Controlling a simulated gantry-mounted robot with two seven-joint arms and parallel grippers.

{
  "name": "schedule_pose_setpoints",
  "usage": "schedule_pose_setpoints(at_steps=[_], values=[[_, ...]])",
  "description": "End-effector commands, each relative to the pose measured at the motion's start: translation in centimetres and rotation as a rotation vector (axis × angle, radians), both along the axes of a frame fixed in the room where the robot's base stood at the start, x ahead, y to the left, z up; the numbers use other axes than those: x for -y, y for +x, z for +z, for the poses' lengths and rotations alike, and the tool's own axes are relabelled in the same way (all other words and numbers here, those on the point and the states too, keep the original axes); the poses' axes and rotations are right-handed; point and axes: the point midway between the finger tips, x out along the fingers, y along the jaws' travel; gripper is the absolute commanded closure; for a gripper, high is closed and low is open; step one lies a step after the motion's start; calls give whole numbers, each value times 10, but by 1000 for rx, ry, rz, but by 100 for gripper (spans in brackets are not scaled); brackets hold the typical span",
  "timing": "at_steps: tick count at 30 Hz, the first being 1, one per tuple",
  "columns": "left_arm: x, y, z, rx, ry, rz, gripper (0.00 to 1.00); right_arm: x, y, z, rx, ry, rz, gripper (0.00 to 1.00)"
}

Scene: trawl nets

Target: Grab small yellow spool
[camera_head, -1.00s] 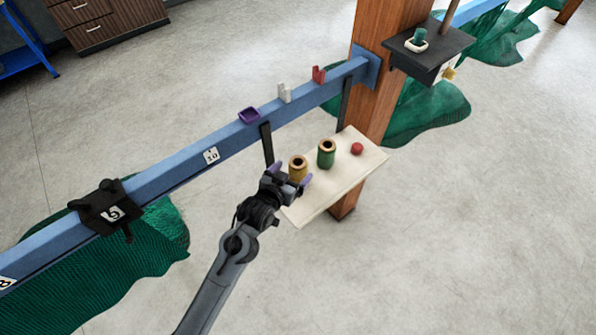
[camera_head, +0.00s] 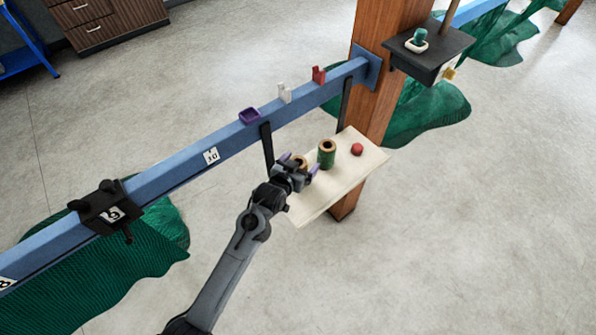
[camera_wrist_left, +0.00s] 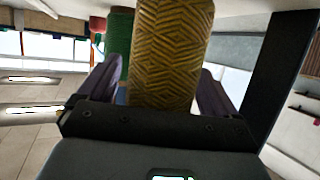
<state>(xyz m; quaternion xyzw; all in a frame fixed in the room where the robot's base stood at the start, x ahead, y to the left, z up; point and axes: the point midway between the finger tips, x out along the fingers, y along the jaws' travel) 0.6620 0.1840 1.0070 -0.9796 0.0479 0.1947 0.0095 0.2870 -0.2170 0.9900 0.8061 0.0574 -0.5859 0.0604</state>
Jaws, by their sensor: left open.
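The small yellow spool (camera_head: 301,161) stands on the pale shelf board, mostly hidden behind my left gripper in the head view. In the left wrist view the yellow spool (camera_wrist_left: 172,50) is large, with wound yellow-brown cord. My left gripper (camera_head: 300,163) is open, with its purple fingers on either side of the spool. In the left wrist view a gap shows between the spool and each finger; contact at the palm cannot be told. My right gripper is out of view.
A green spool (camera_head: 326,154) stands close beside the yellow one on the shelf board (camera_head: 335,190), with a red round piece (camera_head: 357,149) beyond. A wooden post (camera_head: 381,90) stands behind the shelf.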

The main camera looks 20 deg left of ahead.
Motion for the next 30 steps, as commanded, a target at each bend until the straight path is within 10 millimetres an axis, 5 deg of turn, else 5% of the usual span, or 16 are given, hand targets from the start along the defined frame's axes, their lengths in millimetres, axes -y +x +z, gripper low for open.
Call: schedule_pose_setpoints(at_steps=[2, 13, 30], values=[[0, 0, 0, 0, 0, 0, 9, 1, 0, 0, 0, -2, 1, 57], [0, 0, 0, 0, 0, 0, 66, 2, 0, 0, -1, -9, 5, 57], [0, 0, 21, 4, 0, 0, 67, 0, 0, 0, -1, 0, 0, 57]])
